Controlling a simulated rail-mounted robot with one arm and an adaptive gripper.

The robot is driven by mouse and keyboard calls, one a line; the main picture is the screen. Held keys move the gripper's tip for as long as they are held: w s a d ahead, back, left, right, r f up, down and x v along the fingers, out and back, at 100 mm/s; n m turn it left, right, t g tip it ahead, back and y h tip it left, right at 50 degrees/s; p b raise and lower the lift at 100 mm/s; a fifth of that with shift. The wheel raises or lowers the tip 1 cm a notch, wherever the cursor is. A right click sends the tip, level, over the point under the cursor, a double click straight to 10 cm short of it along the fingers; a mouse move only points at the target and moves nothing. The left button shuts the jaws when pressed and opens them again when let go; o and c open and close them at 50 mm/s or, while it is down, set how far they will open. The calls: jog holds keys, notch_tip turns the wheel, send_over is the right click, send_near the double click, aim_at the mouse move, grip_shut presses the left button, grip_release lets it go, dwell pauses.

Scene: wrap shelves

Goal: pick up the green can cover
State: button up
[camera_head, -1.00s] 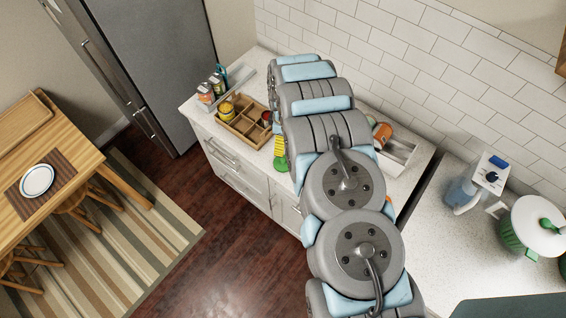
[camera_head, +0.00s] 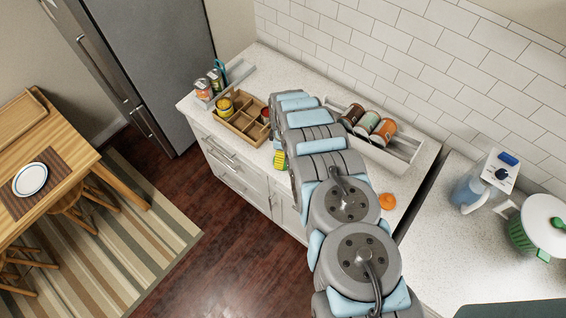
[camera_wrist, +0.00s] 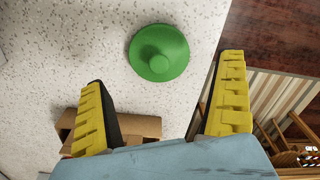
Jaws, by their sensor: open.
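The green can cover (camera_wrist: 158,52) is a round disc with a raised knob, lying on the speckled white counter (camera_wrist: 60,45) near its edge in the wrist view. My gripper (camera_wrist: 163,71) is open, its two yellow fingers spread and nothing between them. The cover appears beyond the fingertips, between their lines, with no visible contact. In the head view, a yellow finger (camera_head: 280,159) shows at the counter's front edge; the cover cannot be made out there, probably hidden by my arm.
A wooden divided box (camera_head: 222,120) with cans stands left of my arm; it also shows in the wrist view (camera_wrist: 140,127). A white rack (camera_head: 402,146) with several cans and an orange cover (camera_head: 388,201) are right of my arm. Floor lies beyond the counter edge.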

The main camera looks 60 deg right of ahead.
jog(key=shift+f+b, duration=2.15)
jog(key=shift+f, duration=0.65)
jog(key=shift+w+d, duration=0.1)
jog(key=shift+r, duration=0.1)
jog(key=c, duration=0.8)
